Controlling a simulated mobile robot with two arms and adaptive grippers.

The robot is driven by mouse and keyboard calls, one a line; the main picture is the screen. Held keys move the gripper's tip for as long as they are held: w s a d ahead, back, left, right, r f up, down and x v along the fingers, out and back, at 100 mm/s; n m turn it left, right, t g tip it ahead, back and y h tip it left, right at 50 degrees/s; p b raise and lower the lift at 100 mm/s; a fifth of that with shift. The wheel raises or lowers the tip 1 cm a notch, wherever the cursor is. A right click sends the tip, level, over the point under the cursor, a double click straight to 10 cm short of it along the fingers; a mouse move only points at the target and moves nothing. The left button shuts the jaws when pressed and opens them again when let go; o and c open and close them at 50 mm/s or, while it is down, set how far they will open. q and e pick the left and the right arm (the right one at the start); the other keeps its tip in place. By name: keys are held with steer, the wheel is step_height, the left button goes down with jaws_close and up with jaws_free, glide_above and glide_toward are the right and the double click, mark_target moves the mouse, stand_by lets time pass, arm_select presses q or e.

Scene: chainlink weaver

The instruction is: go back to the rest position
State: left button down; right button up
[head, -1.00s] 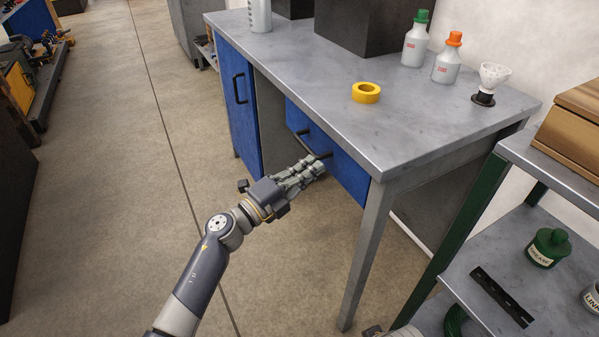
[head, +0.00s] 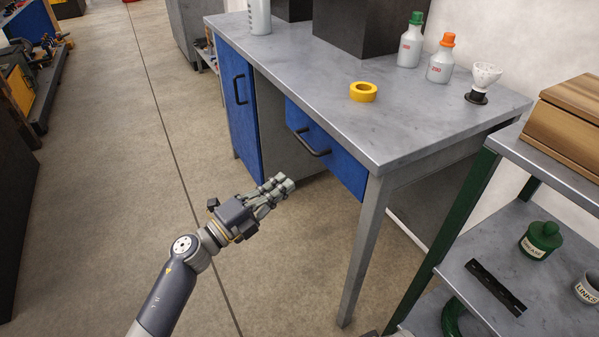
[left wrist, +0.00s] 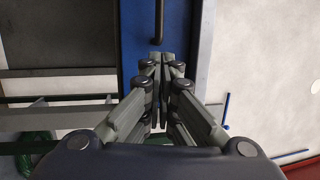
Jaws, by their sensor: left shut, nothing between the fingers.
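My left gripper (head: 284,184) is shut and empty in the head view. It is in the air in front of the workbench, a little left of and below the blue drawer (head: 337,163), apart from its black handle (head: 314,148). In the left wrist view the fingers of my left gripper (left wrist: 160,62) are together, with the blue drawer front (left wrist: 138,30) and its dark handle (left wrist: 158,20) beyond them.
The grey workbench (head: 300,75) holds a yellow tape roll (head: 363,92), two bottles and a white funnel-like cup (head: 484,82). A green-posted shelf (head: 530,285) stands at the right, with a wooden box (head: 565,135) on top. The floor (head: 110,180) at the left is clear.

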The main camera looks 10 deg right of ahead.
arm_select(q)
steer(key=v, duration=0.5)
steer(key=shift+w+f, duration=0.1)
steer(key=shift+f, duration=0.05)
arm_select(e)
steer(key=shift+x, duration=0.8)
